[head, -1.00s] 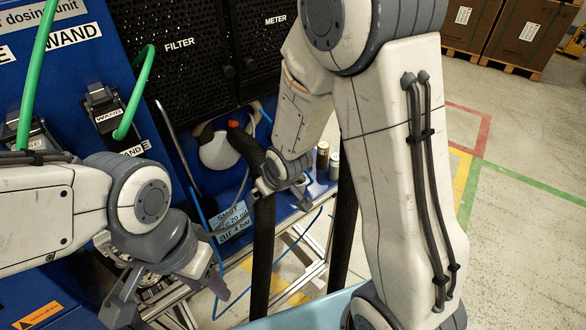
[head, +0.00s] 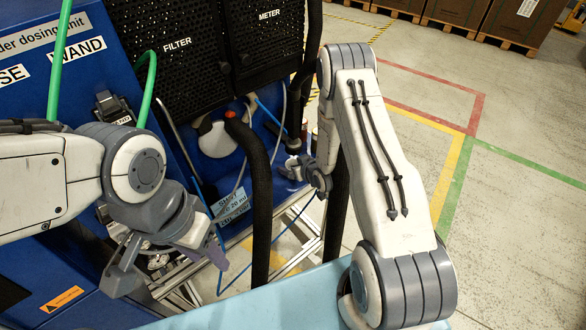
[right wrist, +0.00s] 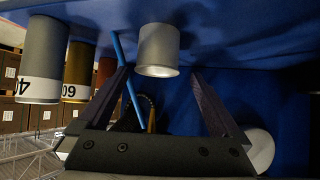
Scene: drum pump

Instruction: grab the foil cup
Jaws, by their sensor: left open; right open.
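The foil cup (right wrist: 158,48) is a small silver cylinder in the right wrist view. It stands on the blue surface, which appears at the top because that view is upside down. My right gripper (right wrist: 159,76) is open, with one dark finger to each side of the cup's near part; I cannot tell how deep the cup sits between them. In the head view my right gripper (head: 297,170) is at the blue shelf, and the cup is hard to make out there. My left gripper (head: 167,264) is open and empty at the lower left, away from the cup.
A grey can (right wrist: 42,62), a yellow can (right wrist: 78,68) and a brown can stand left of the cup in the wrist view. A thin blue tube (right wrist: 127,75) passes close by. A thick black hose (head: 262,200) hangs left of my right gripper.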

